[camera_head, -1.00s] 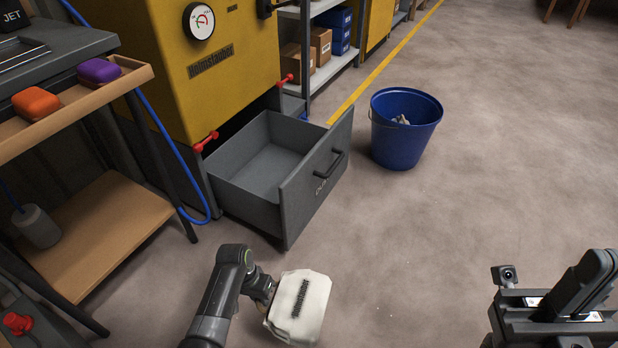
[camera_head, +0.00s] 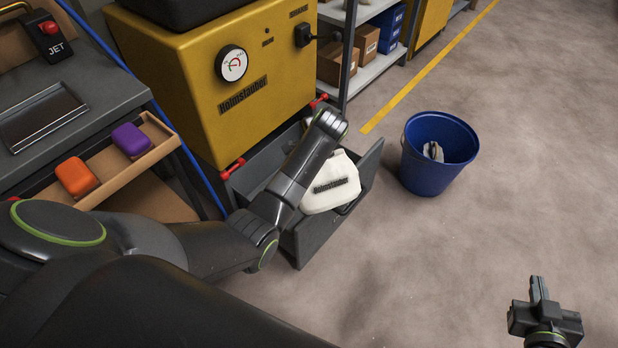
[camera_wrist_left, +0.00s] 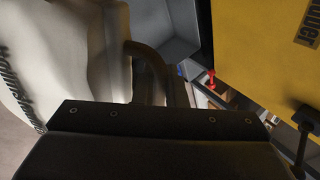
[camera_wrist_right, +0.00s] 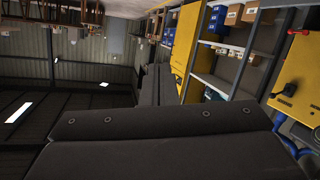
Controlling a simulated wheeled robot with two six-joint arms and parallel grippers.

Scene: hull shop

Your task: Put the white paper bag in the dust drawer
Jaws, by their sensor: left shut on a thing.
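The white paper bag (camera_head: 332,187), with dark lettering, is at the open grey dust drawer (camera_head: 362,172) in the head view, overlapping its front panel and handle. The arm hides part of the drawer and bag, so I cannot tell whether the bag touches the drawer floor. My left gripper (camera_wrist_left: 150,75) is shut on the bag, which fills the left of the left wrist view (camera_wrist_left: 70,50). The fingers are hidden in the head view. My right gripper (camera_head: 540,290) is empty, its fingers together, at lower right above the floor.
The yellow machine (camera_head: 215,115) with red latches stands over the drawer. A blue bucket (camera_head: 425,175) with something pale inside stands right of it. A cart at left carries an orange box (camera_head: 75,177) and a purple box (camera_head: 131,140). The floor at right is clear.

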